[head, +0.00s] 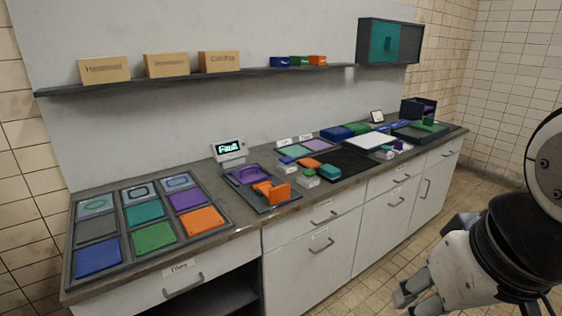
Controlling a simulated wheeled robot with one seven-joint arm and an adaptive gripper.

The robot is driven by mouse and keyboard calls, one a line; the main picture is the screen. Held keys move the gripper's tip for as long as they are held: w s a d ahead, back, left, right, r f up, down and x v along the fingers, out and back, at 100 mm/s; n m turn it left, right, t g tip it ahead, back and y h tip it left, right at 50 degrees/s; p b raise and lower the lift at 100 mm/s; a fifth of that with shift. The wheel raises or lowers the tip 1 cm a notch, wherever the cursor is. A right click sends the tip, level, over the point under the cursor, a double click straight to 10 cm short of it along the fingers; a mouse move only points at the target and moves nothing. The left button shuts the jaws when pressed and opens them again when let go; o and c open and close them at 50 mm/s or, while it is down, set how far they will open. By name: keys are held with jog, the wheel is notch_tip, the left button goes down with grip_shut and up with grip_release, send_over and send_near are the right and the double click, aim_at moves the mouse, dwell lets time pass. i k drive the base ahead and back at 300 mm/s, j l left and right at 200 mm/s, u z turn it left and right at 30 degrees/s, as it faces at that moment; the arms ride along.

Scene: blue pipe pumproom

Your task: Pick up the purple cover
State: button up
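Several purple pieces show in the head view, and I cannot tell which is the cover. A flat purple square (188,199) lies in the right column of the left tray. A purple piece (247,174) lies on a dark plate by the small display, behind an orange piece. A flat purple panel (319,145) lies farther back on the counter. My gripper (416,299) is at the bottom right, in front of the counter and away from all of these. Its fingers look apart, with nothing between them.
The left tray (73,275) holds coloured squares in a grid. An orange bracket (272,190) stands up from the dark plate. A display (229,150) reads "Fault". A shelf (150,82) with boxes runs along the wall above. The tiled floor (378,262) before the cabinets is clear.

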aim_at(248, 174)
jog(key=i+l, duration=0.1)
jog(key=i, duration=0.5)
jog(key=i+l+z, duration=0.1)
jog(key=i, duration=0.55)
jog(key=i+l+u, duration=0.1)
jog(key=i+u, duration=0.25)
jog(key=i+l+u, duration=0.25)
jog(key=i+u, duration=0.15)
jog(key=i+l+u, duration=0.35)
